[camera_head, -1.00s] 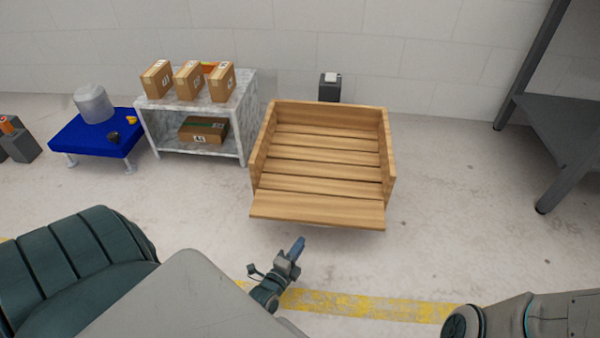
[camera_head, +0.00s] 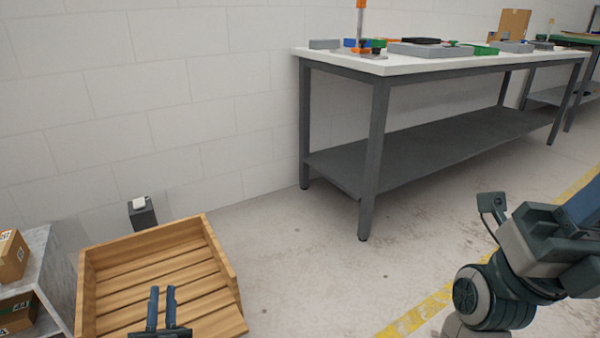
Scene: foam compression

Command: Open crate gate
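The wooden slatted crate (camera_head: 228,262) stands on the floor at the lower left of the head view. Its back and side walls are upright and its slatted floor looks empty. The front boards, where the gate is, run into the bottom picture edge and are partly covered by my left gripper. My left gripper (camera_head: 161,308) shows two blue fingers, apart and parallel, with nothing between them. It appears over the crate's front part; contact cannot be told. My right gripper (camera_head: 582,205) is at the right edge, cut off, with only blue finger surface showing.
A long workbench (camera_head: 440,64) with a lower shelf stands right of the crate. A marble-patterned shelf (camera_head: 48,270) with cardboard boxes (camera_head: 12,256) is at the left. A small dark post (camera_head: 142,215) stands behind the crate. Open floor lies between crate and bench.

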